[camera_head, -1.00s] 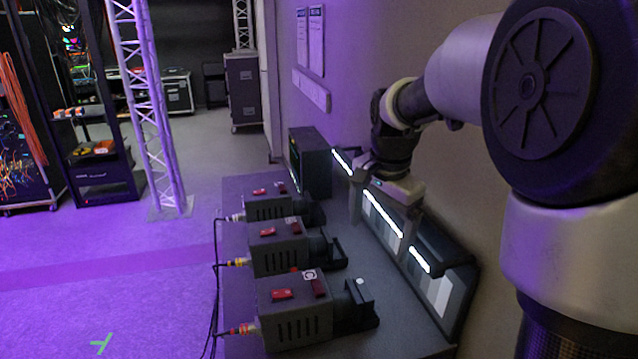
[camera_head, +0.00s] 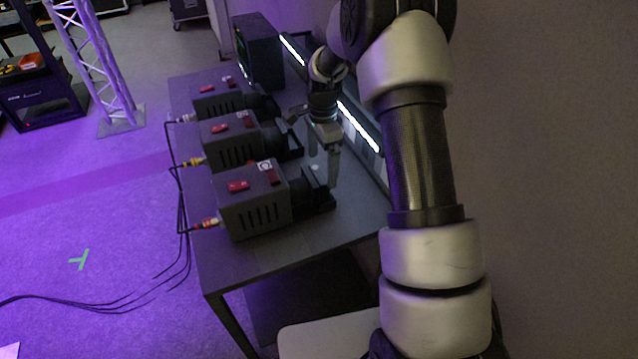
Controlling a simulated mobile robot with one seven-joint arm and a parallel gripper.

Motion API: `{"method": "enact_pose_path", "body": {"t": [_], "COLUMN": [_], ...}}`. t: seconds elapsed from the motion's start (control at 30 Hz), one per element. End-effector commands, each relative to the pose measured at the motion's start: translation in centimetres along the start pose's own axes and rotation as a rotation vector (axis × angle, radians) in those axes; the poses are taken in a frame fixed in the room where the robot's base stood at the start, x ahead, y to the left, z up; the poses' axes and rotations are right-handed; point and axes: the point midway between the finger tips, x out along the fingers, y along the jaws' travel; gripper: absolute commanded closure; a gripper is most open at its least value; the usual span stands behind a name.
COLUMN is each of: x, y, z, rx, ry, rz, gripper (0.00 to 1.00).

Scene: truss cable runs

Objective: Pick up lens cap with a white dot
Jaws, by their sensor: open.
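Three dark box cameras stand in a row on the table, each with a black lens part facing right. The nearest camera (camera_head: 250,203) has a black lens end (camera_head: 318,197), where a small pale spot shows near its top. This may be the lens cap with the white dot, but the view is too small to be sure. My gripper (camera_head: 323,170) points down, open and apparently empty, at that lens end. One finger hangs in front of its right side; I cannot tell whether it touches. The middle camera (camera_head: 232,140) and far camera (camera_head: 218,101) show no clear white dot.
The dark table (camera_head: 290,243) has bare room at its front. A lit strip panel (camera_head: 358,128) runs along the wall side. A dark monitor box (camera_head: 258,52) stands at the back. Cables (camera_head: 183,225) hang off the left edge. A truss (camera_head: 88,60) stands at left.

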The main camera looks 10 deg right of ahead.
Motion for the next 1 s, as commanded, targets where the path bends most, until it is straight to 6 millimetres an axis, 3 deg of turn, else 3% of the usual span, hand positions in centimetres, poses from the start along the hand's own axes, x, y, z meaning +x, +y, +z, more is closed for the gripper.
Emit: {"method": "enact_pose_path", "body": {"t": [0.27,0.6,0.87,1.0], "x": [2.1,6.5,6.7,6.7], "y": [-0.1,-0.4,-0.5,-0.5], "z": [0.1,0.2,0.3,0.3], "rx": [-0.001,-0.001,-0.001,-0.001], "ry": [0.000,0.000,0.001,0.001], "rz": [0.001,0.001,-0.001,-0.001], "gripper": [0.09,0.09,0.09,0.33]}}
